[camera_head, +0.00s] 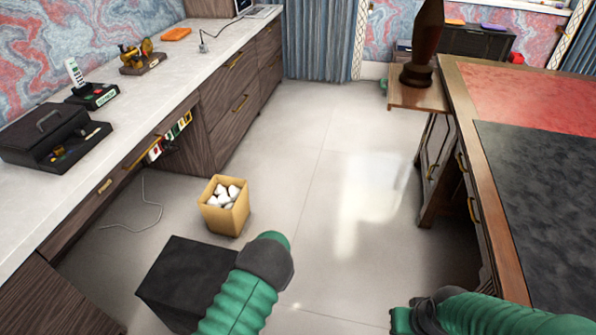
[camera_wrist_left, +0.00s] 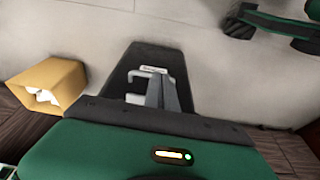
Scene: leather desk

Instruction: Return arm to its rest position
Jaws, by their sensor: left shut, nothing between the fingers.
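My left arm (camera_head: 241,296) is green and ribbed with a dark joint, and it comes up from the bottom of the head view. Its hand is hidden there. In the left wrist view my left gripper (camera_wrist_left: 160,90) is shut, with its grey fingers together and nothing held. It hangs above the pale floor, clear of the desk. My right arm (camera_head: 480,312) is folded at the bottom right of the head view, close to the wooden desk. Its fingers are not seen.
A yellow bin (camera_head: 224,207) of white paper stands on the floor, and it also shows in the left wrist view (camera_wrist_left: 62,76). A dark box (camera_head: 180,275) is beside my left arm. A long counter (camera_head: 150,85) runs left; a leather-topped desk (camera_head: 540,180) stands right. Floor between is clear.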

